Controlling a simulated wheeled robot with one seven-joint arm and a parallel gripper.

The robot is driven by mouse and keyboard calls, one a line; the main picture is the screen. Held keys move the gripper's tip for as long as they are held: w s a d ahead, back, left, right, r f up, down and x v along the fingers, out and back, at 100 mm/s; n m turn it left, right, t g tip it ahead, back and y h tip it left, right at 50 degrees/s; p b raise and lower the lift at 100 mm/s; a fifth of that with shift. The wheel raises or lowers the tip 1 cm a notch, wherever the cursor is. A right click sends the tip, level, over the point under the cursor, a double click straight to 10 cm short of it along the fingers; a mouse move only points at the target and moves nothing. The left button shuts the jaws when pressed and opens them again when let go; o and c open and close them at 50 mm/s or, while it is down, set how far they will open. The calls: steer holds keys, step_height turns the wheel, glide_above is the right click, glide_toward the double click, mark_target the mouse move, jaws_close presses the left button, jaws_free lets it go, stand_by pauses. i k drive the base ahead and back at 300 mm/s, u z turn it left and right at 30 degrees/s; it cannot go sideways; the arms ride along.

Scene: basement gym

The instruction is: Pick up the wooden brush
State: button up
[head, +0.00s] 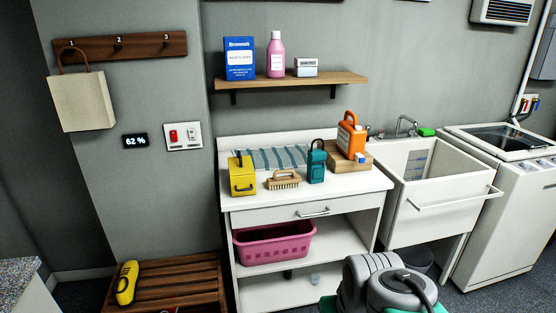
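The wooden brush (283,180) lies on the white counter (345,184), near its front edge, with its wooden back up and its pale bristles down. A yellow box-like item with a dark handle (242,177) stands just left of it. A teal item with a handle (317,161) stands close on its right. Grey links of my arm show at the bottom right, in front of the counter and well apart from the brush. My gripper's fingers do not show.
An orange jug (350,137) stands on a wooden board (366,160) at the counter's right. A striped cloth (270,158) lies behind the brush. A shelf (290,81) hangs above. A sink (430,185) is on the right. A slatted bench (185,283) stands at lower left.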

mark_target(277, 182)
steer(key=i, duration=2.1)
steer(key=u, duration=1.45)
